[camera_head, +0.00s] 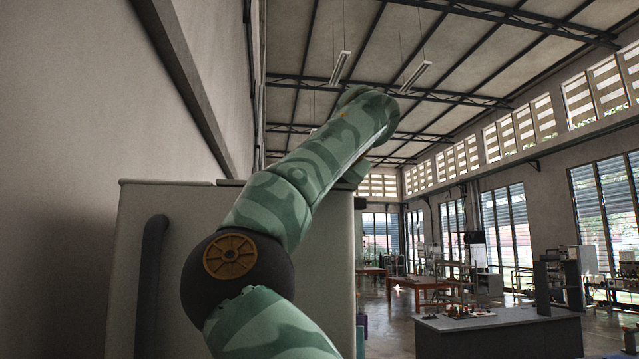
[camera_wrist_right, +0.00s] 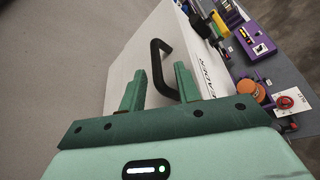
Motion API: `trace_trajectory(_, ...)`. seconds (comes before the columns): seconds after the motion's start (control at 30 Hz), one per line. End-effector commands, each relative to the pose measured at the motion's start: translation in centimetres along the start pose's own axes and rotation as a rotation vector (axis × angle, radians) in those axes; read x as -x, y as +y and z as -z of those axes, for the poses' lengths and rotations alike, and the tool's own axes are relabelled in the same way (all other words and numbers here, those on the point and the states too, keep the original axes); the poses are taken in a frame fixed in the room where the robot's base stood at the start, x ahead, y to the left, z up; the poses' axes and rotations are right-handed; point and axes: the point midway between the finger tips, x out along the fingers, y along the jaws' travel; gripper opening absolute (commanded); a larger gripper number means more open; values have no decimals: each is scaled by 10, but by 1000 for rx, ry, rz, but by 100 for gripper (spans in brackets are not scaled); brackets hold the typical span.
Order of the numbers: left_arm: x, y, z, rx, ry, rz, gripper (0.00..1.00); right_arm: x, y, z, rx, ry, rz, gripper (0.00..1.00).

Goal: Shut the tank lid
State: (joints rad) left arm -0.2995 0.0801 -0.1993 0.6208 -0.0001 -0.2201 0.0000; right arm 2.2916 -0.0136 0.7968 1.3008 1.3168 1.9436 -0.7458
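A large pale grey panel (camera_head: 175,225), apparently the tank or its lid, stands upright close in front of me in the head view, with a dark bar handle (camera_head: 150,285) at its left. My green patterned arm crosses in front of it; its gripper does not show there. In the right wrist view, a white panel (camera_wrist_right: 125,55) with dark lettering carries a black handle (camera_wrist_right: 157,65). My right gripper (camera_wrist_right: 158,85) is open, its green fingers either side of the handle's near part in the picture. Contact is not clear. My left gripper is not in view.
A bench (camera_head: 500,335) with small items stands at the lower right, and a wooden table (camera_head: 418,284) farther back. A bare wall fills the left. In the right wrist view, a purple device (camera_wrist_right: 255,38) and an orange knob (camera_wrist_right: 247,84) sit beyond the panel on a grey surface.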

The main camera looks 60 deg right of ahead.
Motion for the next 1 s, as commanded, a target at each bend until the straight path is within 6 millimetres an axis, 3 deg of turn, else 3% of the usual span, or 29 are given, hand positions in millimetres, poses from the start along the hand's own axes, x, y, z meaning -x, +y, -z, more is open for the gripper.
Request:
trace_trajectory(0.17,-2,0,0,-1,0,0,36,6,1,-1,1,-3,-3,32)
trace_trajectory(0.27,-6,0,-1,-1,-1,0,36,19,0,0,2,-4,-5,32)
trace_trajectory(0.7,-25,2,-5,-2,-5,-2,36,132,2,1,3,-3,-4,32)
trace_trajectory(0.83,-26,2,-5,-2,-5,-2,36,151,1,1,1,-1,-2,32)
trace_trajectory(1.0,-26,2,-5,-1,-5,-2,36,162,2,1,2,0,-1,32)
